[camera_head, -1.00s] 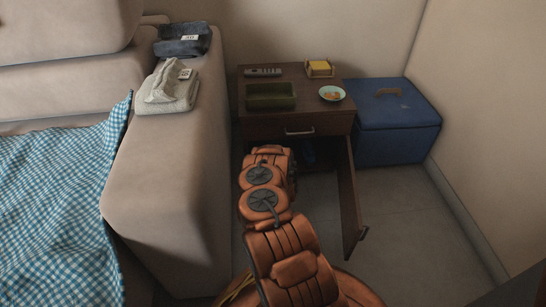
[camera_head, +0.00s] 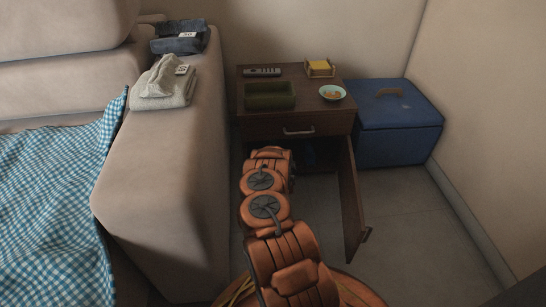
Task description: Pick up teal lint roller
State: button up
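I cannot make out a teal lint roller in this view. The small side cabinet (camera_head: 330,126) stands beside the sofa arm, with its lower door (camera_head: 352,205) swung open toward me. My orange arm reaches forward to the front of the open lower compartment (camera_head: 327,158) and covers much of it. A dark blue shape (camera_head: 311,155) shows dimly inside, too dark to identify. My gripper is hidden beyond my arm, so its fingers and anything in them are out of sight.
On the cabinet top are a remote (camera_head: 262,72), a green tray (camera_head: 270,96), a small bowl (camera_head: 332,92) and a yellow block in a holder (camera_head: 320,67). A blue chest (camera_head: 400,130) stands right. The sofa arm (camera_head: 165,190) bounds the left. Floor right of the door is clear.

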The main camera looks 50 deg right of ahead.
grip_shut()
jog(key=shift+r, duration=0.1)
dwell(0.5)
